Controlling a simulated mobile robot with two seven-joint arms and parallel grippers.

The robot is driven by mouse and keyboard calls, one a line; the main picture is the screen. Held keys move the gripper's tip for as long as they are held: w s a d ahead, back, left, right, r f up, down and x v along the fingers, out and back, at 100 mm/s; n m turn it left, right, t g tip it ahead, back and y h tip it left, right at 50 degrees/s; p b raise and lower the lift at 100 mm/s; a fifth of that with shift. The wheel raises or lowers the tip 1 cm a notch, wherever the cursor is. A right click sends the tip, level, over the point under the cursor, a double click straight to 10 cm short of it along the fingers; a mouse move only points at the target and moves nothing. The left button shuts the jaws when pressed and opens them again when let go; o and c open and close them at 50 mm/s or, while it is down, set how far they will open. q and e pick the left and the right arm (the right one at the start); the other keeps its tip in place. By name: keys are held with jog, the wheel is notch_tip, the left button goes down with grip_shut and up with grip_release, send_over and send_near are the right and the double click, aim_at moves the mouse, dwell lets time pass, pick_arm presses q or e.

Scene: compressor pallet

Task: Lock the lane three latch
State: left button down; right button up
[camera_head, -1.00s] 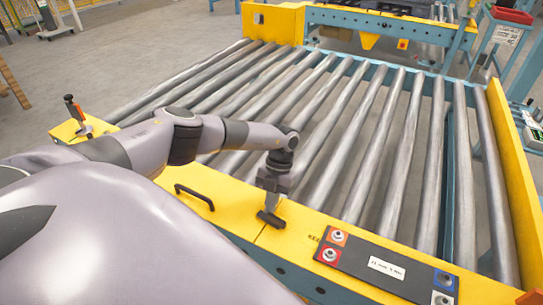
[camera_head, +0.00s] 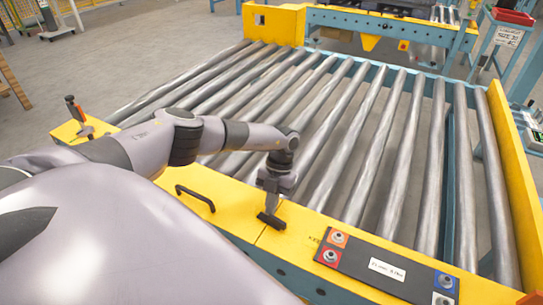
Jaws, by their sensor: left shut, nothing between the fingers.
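My left arm comes in from the left, and its gripper (camera_head: 271,217) points down at the yellow front beam (camera_head: 240,208) of the roller conveyor. The gripper is shut and holds nothing; I cannot tell whether its tips touch the beam. An upright lever with a dark grip and an orange part (camera_head: 76,108) stands on the beam's left end, well apart from the gripper. A black bar handle (camera_head: 195,196) sits on the beam just left of the gripper. No lane number is readable, so I cannot tell which part is the lane three latch. My right gripper is not in view.
A dark panel (camera_head: 386,268) with round fittings on coloured squares and a white label lies right of the gripper. Metal rollers (camera_head: 330,145) fill the conveyor behind the beam. A yellow side rail (camera_head: 515,180) bounds the right. Grey floor (camera_head: 120,60) is open at the back left.

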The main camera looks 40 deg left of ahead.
pick_arm(q)
jog(key=v, duration=0.7)
jog(key=shift+p, duration=0.35)
